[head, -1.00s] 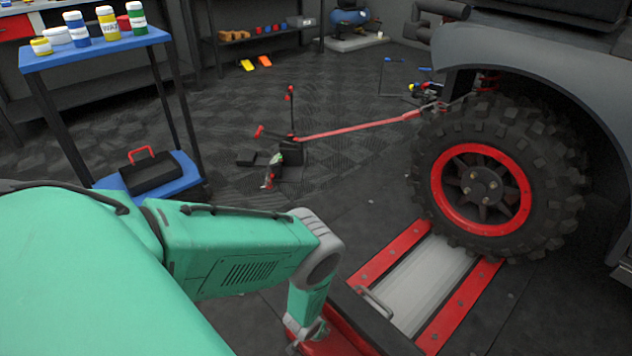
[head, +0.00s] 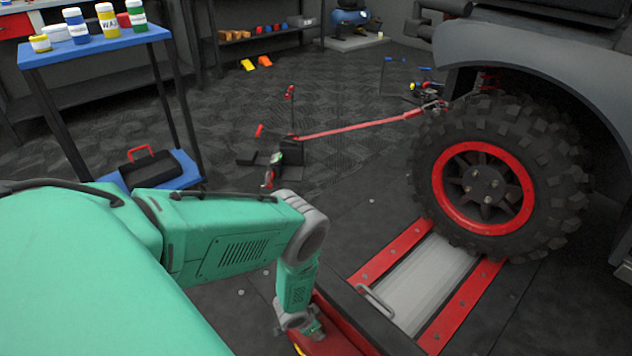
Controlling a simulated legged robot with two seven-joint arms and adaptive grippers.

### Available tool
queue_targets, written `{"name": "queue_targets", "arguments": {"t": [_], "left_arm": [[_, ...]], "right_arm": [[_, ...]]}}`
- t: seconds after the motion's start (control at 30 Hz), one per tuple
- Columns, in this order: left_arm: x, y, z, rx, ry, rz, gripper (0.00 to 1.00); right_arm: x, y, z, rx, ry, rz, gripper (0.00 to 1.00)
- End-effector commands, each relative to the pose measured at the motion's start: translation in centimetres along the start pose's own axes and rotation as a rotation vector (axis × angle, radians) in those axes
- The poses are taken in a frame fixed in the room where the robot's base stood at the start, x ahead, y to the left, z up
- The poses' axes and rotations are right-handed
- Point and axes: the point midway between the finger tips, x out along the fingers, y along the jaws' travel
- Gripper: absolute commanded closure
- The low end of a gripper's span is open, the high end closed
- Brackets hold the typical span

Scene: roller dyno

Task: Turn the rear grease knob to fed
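The red housing (head: 345,338) at the end of the roller bed is in the head view at the bottom middle, cut off by the lower edge. I cannot make out a grease knob on it; a small yellow bit (head: 299,349) shows at its left edge. My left arm comes in from the left and bends down to this housing. My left gripper (head: 312,330) is at the housing's upper left part, small and partly hidden by my wrist. I cannot tell whether it touches anything or is open. My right gripper is out of view.
A large tyre (head: 490,185) with a red rim stands at the far end of the roller (head: 425,280), which has red side rails. A grey handle (head: 375,300) sticks up near the housing. A blue cart (head: 95,45) with bottles stands left. A red strap (head: 360,128) runs to the vehicle.

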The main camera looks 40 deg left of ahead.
Motion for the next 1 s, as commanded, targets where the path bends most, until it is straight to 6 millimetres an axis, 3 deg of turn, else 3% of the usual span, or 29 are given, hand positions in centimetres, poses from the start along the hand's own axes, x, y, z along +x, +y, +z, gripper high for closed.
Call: {"name": "queue_targets", "arguments": {"t": [0.33,0.37,0.4,0.7,0.77,1.0], "left_arm": [[0.1,0.0,0.0,0.002,0.0,0.001,0.88],[0.1,0.0,0.0,0.002,0.0,0.001,0.52],[0.1,0.0,0.0,0.002,0.0,0.001,0.38],[0.0,0.0,0.0,0.001,0.001,0.0,0.38],[-0.1,0.0,-0.1,0.001,0.001,0.0,0.38],[-2.5,0.0,-0.1,0.001,0.0,0.001,0.38]], "right_arm": [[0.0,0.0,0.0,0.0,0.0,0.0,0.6],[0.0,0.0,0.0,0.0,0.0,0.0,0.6],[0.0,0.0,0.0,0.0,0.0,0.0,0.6],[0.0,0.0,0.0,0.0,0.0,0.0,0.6],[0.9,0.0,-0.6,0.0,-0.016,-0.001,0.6],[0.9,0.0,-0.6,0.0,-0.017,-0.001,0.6]]}}
